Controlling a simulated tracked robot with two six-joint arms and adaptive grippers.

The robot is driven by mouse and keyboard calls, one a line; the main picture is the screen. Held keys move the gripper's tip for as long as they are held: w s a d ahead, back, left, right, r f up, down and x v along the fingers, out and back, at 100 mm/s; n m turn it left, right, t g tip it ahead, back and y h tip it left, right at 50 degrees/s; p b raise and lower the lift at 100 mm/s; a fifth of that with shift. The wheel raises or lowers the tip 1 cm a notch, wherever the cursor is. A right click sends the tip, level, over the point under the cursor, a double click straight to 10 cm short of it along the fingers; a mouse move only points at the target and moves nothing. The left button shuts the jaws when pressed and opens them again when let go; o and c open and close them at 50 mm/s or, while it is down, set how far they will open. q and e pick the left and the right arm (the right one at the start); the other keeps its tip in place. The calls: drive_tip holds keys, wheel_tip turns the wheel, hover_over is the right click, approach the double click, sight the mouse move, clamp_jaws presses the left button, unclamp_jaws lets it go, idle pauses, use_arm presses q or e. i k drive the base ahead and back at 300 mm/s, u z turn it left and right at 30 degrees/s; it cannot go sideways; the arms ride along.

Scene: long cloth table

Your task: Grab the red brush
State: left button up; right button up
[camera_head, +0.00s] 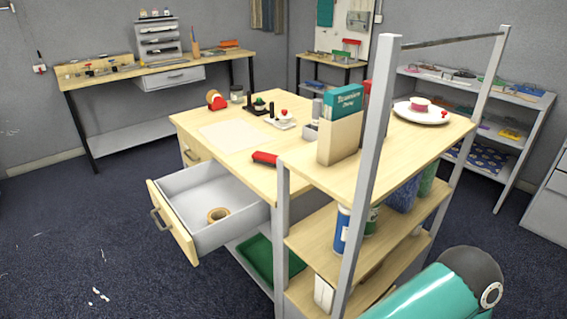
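A small red object (265,158) lies at the near edge of the wooden worktable (200,128), just left of the shelf unit. It may be the red brush, but it is too small to tell and no bristles can be made out. Neither of my grippers is in view.
An open drawer (232,196) juts out below the table's near left side, with a tape roll (218,215) in it. A shelf unit with tall grey posts (370,150) stands at the right, holding a teal-spined book box (342,125). A pale sheet (230,135) lies on the table.

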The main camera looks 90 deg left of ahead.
sight(268, 159)
drive_tip(key=z, duration=0.6)
drive_tip(key=i, duration=0.15)
drive_tip(key=u, duration=2.5)
drive_tip(key=i, duration=0.35)
drive_tip(key=u, duration=2.05)
drive_tip(key=k, duration=0.5)
drive_tip(key=u, duration=1.15)
drive_tip(key=i, duration=0.65)
drive_tip(key=z, duration=1.4)
drive_tip(key=i, duration=0.4)
drive_tip(key=z, duration=0.1)
